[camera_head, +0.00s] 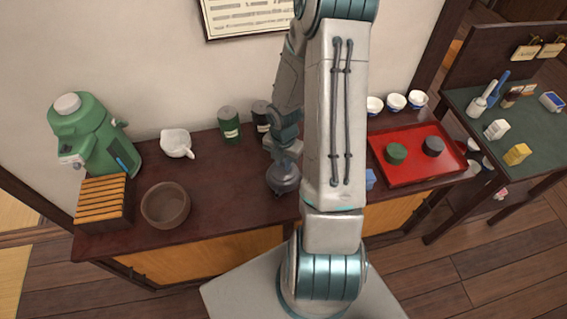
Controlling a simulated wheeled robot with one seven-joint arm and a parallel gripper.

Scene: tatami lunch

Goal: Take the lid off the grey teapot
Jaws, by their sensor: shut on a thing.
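The grey teapot (283,182) stands on the dark wooden counter, left of my arm's large link. My gripper (284,152) is directly above it, pointing down, shut on the lid (284,162) at the teapot's top. The fingertips and the lid's knob are small and partly hidden by my gripper. I cannot tell whether the lid is seated on the teapot or slightly raised.
On the counter (225,185) are a green dispenser (90,130), slatted box (103,200), brown bowl (166,204), white pourer (177,143), and green canister (229,124). A red tray (412,172) lies right of my arm. Counter between bowl and teapot is clear.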

